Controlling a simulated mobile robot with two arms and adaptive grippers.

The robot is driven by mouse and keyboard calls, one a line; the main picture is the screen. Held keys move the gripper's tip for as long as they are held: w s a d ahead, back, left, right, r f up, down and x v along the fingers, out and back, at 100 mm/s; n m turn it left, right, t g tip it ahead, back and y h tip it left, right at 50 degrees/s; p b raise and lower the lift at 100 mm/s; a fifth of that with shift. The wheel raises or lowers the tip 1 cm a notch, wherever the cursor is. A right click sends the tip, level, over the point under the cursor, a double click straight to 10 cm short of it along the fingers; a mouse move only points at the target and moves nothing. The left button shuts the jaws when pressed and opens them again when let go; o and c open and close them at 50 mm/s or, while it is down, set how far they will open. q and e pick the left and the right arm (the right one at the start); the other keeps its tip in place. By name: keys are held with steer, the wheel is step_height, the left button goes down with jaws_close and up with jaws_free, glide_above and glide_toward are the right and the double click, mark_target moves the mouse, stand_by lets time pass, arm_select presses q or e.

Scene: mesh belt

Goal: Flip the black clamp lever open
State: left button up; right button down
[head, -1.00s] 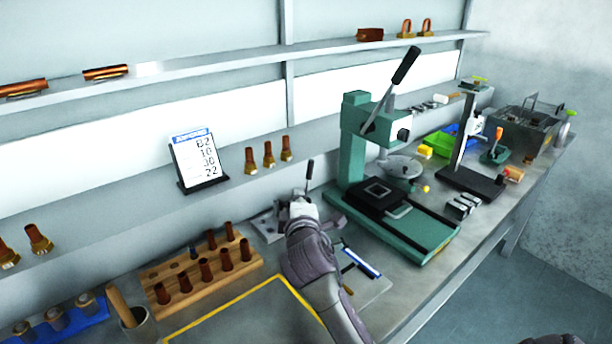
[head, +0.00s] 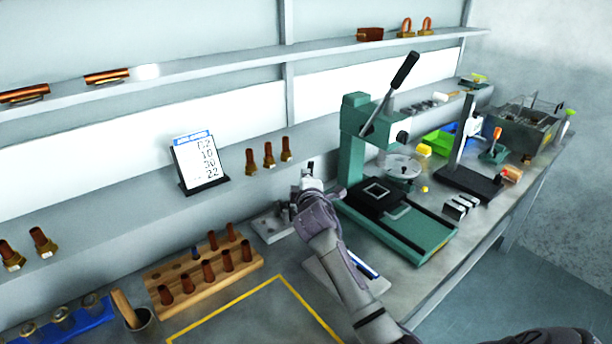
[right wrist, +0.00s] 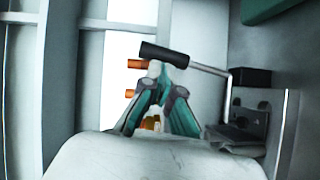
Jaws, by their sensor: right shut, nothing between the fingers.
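The clamp's black lever (right wrist: 164,54) lies across the upper middle of the right wrist view, on a bent metal rod that runs right to the metal clamp base (right wrist: 275,120). In the head view, the lever (head: 310,167) shows as a short dark upright piece just behind my right gripper (head: 311,184). The clamp base (head: 271,228) is partly hidden by my right arm. In the right wrist view, my right gripper (right wrist: 156,72) is shut and empty, its fingertips close by the lever's black grip. I cannot tell if they touch. My left gripper is not in view.
A green press (head: 357,145) stands just right of my right arm. A wooden rack (head: 240,266) with copper pieces is to the left. A sign (head: 199,163) and copper fittings stand on the ledge behind. The yellow-outlined bench area (head: 250,320) is clear.

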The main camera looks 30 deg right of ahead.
steer(key=d+f+m+g+y+p, duration=0.1)
steer(key=d+f+m+y+p, duration=0.1)
steer(key=d+p, duration=0.5)
steer(key=shift+w+d+m+p, duration=0.3)
steer(key=shift+d+m+p, duration=0.1)
steer(key=shift+m, duration=0.1)
stand_by(1.0)
stand_by(0.5)
